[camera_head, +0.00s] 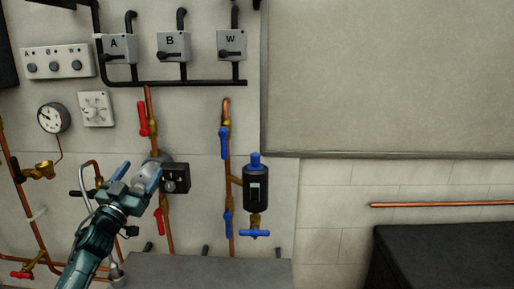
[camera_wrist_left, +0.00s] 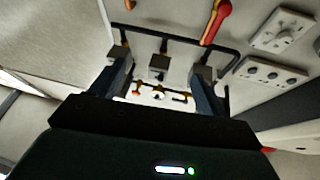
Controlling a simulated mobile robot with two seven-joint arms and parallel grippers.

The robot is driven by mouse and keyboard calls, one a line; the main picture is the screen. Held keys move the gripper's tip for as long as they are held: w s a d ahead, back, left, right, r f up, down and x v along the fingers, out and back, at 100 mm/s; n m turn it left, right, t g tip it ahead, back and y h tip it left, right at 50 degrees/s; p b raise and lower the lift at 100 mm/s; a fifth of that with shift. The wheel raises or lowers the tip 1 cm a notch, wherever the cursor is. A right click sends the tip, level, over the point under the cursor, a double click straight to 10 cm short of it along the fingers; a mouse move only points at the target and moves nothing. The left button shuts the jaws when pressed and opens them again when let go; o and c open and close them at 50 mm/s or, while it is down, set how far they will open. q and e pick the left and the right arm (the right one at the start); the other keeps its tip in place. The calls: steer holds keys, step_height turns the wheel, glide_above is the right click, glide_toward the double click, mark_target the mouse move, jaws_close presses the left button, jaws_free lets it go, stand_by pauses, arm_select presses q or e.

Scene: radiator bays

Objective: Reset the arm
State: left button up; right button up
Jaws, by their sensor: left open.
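My left gripper (camera_head: 138,178) reaches up from the lower left in the head view, in front of the piping. Its two fingers are apart. Behind its tips is a rounded grey part beside a small black box (camera_head: 176,178) on the pipe; whether they touch I cannot tell. In the left wrist view the open fingers of my left gripper (camera_wrist_left: 160,88) stand either side of a gap, with switch boxes and a pale panel seen beyond. I see nothing held between them. My right gripper is not in view.
Switch boxes A (camera_head: 117,48), B (camera_head: 173,46) and W (camera_head: 231,44) hang above. A red-handled valve (camera_head: 143,118), a gauge (camera_head: 53,117) and a black canister (camera_head: 255,187) are close by. A grey ledge (camera_head: 205,270) lies below. A dark block (camera_head: 440,255) stands at right.

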arm_select(q)
steer(key=w+a+f+n+g+y, duration=0.2)
steer(key=a+f+g+y, duration=0.2)
steer(key=a+f+y, duration=0.3)
steer(key=s+d+f+m+g+h, duration=0.1)
steer(key=s+d+f+g, duration=0.1)
steer(key=s+d+f, duration=0.45)
steer(key=s+d+f+m+g+h, duration=0.1)
steer(key=s+d+f+h, duration=0.15)
steer(key=f, duration=0.75)
steer(key=s+d+f+g, duration=0.1)
steer(key=s+d+f, duration=0.3)
steer(key=s, duration=0.6)
steer(key=s+d+f+g+h, duration=0.1)
steer(key=s+d, duration=0.4)
steer(key=s, duration=0.5)
steer(key=s+d+f+n+g+h, duration=0.1)
steer(key=s+d+f, duration=0.3)
steer(key=s, duration=0.6)
step_height(320, 180, down, 3)
steer(key=shift+s+d+r+g, duration=0.25)
steer(key=shift+s+g, duration=0.15)
steer(key=shift+g, duration=0.4)
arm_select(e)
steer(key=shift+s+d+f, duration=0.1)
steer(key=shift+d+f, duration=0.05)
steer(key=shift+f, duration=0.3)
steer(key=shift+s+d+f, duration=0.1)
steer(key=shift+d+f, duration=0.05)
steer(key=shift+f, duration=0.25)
